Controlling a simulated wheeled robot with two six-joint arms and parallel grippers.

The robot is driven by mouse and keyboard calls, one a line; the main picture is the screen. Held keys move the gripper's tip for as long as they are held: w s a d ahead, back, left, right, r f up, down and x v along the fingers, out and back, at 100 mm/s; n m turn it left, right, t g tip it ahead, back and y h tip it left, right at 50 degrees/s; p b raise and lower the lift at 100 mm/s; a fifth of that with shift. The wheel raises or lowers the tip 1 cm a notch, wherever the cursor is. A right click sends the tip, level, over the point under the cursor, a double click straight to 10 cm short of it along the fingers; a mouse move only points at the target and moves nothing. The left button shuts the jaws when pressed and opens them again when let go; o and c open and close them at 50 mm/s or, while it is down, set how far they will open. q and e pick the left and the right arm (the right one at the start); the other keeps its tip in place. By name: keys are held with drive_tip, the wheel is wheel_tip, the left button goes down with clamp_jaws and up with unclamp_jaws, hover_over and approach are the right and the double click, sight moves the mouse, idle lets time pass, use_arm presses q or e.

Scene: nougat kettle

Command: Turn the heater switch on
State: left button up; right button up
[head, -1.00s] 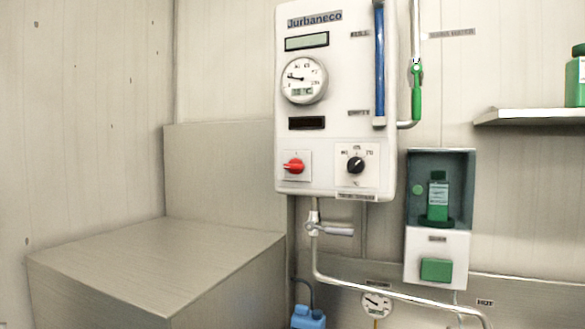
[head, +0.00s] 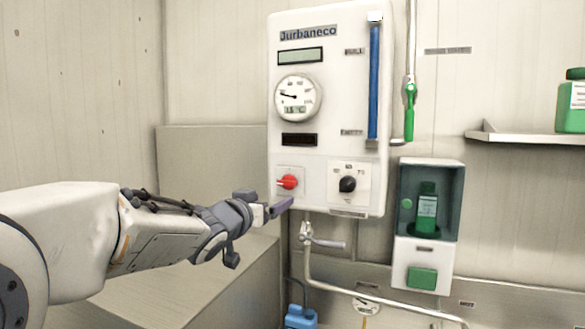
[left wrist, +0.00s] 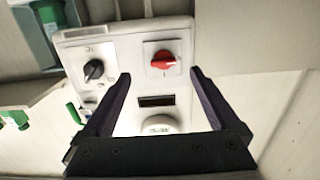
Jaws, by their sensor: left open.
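The heater unit (head: 345,110) is a white wall box marked "Jurbaneco". Its red rotary switch (head: 288,182) sits at the lower left of the box, with its handle lying roughly sideways. A black dial (head: 347,184) sits to its right. My left gripper (head: 277,206) is in front of the box, just below the red switch, empty. In the left wrist view the open fingers (left wrist: 160,100) frame the box's face, and the red switch (left wrist: 163,62) shows beyond the fingertips, between them and toward the right one. I cannot see contact. My right gripper is not in view.
A grey metal block (head: 215,150) stands left of the box, partly behind my left arm. Pipes with a valve handle (head: 325,242) run below the box. A green bottle (head: 426,208) sits in a wall dispenser (head: 400,250) at right. A shelf (head: 520,138) is farther right.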

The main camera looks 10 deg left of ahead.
sight(285, 182)
use_arm(q)
drive_tip(key=shift+t, duration=0.3)
drive_tip(key=p+x, duration=0.1)
drive_tip(key=x, duration=0.2)
drive_tip(key=r+p+x, duration=0.1)
drive_tip(key=x, duration=0.2)
drive_tip(key=r+p+x, duration=0.1)
drive_tip(key=p+x, duration=0.1)
drive_tip(key=x, duration=0.2)
drive_tip(key=shift+a, duration=0.3)
drive_tip(key=shift+w+d+f, duration=0.1)
drive_tip(key=shift+w, duration=0.3)
drive_tip(key=shift+c, duration=0.3)
